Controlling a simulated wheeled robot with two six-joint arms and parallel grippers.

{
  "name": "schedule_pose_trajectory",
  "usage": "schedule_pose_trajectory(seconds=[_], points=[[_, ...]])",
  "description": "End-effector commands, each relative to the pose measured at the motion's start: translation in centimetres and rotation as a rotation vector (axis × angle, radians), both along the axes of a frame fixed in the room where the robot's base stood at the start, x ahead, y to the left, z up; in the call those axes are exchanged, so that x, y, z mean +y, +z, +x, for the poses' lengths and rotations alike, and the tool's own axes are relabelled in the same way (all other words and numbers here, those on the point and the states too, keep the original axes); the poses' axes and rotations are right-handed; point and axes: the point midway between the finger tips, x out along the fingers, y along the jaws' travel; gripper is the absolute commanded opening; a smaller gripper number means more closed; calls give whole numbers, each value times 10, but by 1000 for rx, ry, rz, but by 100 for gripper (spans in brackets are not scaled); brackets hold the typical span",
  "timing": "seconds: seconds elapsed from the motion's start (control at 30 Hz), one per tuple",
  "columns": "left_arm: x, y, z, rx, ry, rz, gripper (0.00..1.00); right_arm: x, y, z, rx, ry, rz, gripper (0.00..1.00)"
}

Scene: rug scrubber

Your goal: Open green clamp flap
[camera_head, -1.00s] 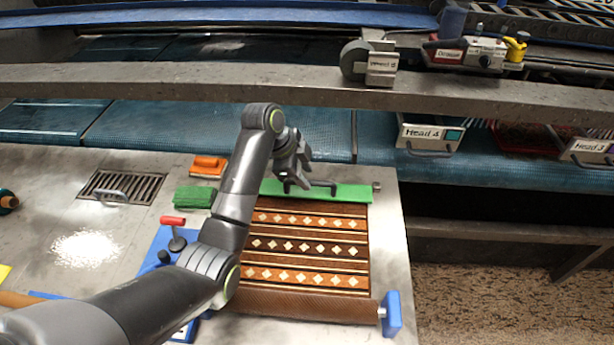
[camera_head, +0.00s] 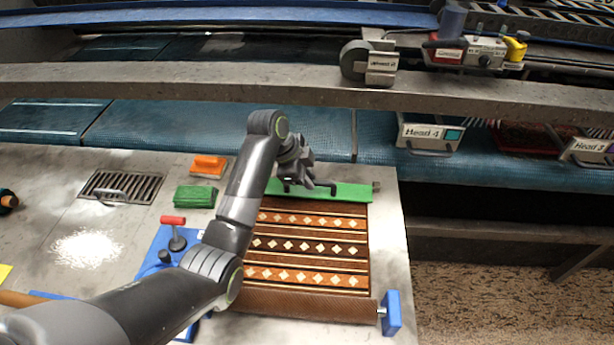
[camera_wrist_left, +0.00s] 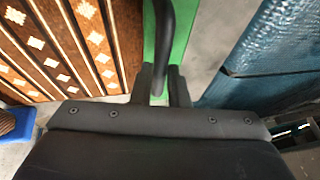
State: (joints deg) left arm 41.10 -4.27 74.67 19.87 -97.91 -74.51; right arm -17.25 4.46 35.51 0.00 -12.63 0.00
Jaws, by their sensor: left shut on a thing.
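The green clamp flap (camera_head: 352,192) lies along the far edge of the patterned rug (camera_head: 310,240) and has a dark bar handle. My left gripper (camera_head: 308,184) is at the flap's handle, reaching over from the left. In the left wrist view the dark handle (camera_wrist_left: 165,40) runs down between my left fingers (camera_wrist_left: 164,85), which are shut on it, with the green flap (camera_wrist_left: 180,30) behind. The flap appears flat over the rug's edge. My forearm hides the flap's left part. My right gripper is not in view.
A green sponge (camera_head: 195,196), an orange brush (camera_head: 208,166) and a metal drain grate (camera_head: 120,187) lie left of the rug. A grey beam (camera_head: 240,82) crosses behind the table.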

Motion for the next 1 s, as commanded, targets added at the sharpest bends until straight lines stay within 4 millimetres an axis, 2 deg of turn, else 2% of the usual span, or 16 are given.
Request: schedule_pose_trajectory(seconds=[0.33,0.57,0.77,1.0], points=[[0,7,8,93,0,1,0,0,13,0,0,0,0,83],[0,9,17,196,0,1,0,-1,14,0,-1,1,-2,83],[0,10,24,277,0,1,0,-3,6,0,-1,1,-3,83],[0,9,32,365,0,2,0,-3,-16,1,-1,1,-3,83]])
